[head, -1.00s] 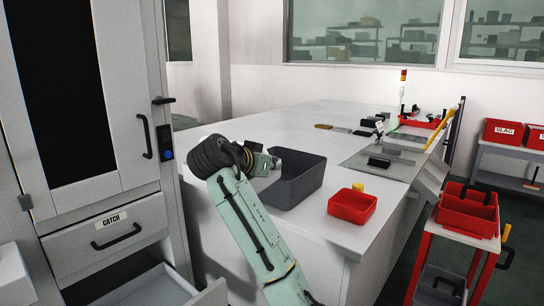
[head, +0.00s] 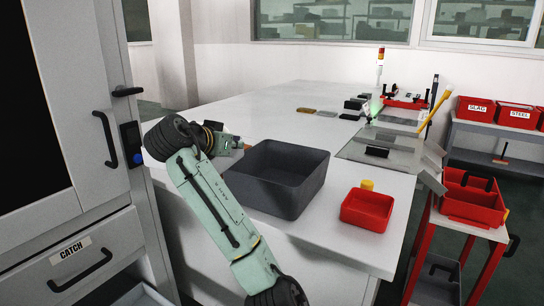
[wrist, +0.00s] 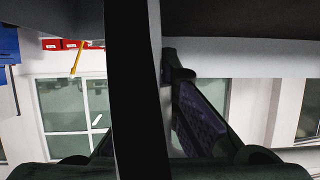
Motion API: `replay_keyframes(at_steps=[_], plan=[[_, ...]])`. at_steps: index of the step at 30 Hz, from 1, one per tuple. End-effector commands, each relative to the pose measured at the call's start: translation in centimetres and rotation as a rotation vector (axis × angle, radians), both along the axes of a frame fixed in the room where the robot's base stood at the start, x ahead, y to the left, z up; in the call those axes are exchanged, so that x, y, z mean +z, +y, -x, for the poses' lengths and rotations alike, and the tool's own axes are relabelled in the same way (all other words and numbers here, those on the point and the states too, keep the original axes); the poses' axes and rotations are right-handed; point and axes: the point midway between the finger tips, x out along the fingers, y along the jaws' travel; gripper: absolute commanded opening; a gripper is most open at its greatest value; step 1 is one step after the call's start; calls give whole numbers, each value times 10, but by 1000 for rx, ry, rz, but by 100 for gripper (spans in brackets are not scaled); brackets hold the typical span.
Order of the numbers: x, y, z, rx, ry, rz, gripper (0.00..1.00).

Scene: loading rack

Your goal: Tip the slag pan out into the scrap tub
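A deep dark grey open tub (head: 262,195) stands on the white table near its front edge; it looks like the scrap tub, though no label shows. No slag pan can be told for sure. My gripper (head: 238,146) is at the tub's back left rim, partly hidden behind my wrist. In the wrist view, a wide black band (wrist: 138,90) crosses the middle, close to the camera. One finger shows right of the band and leans in to it; the other is mostly hidden. I cannot tell whether the band is held.
A small red tray (head: 368,208) sits right of the tub. A grey cabinet (head: 100,220) with a CATCH drawer stands at the left. A red stand (head: 427,225) carries a red bin at the right. Labelled red bins (head: 482,110) stand on a back rack. The table's left back is clear.

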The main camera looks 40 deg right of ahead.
Motion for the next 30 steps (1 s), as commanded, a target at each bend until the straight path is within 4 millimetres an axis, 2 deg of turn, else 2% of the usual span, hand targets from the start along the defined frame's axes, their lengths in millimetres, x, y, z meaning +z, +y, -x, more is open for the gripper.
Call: replay_keyframes(at_steps=[14,24,30], plan=[[5,-4,2,-13,-14,-25,0],[11,-18,8,-19,-69,-162,0],[3,-26,11,-20,-98,-237,0]])
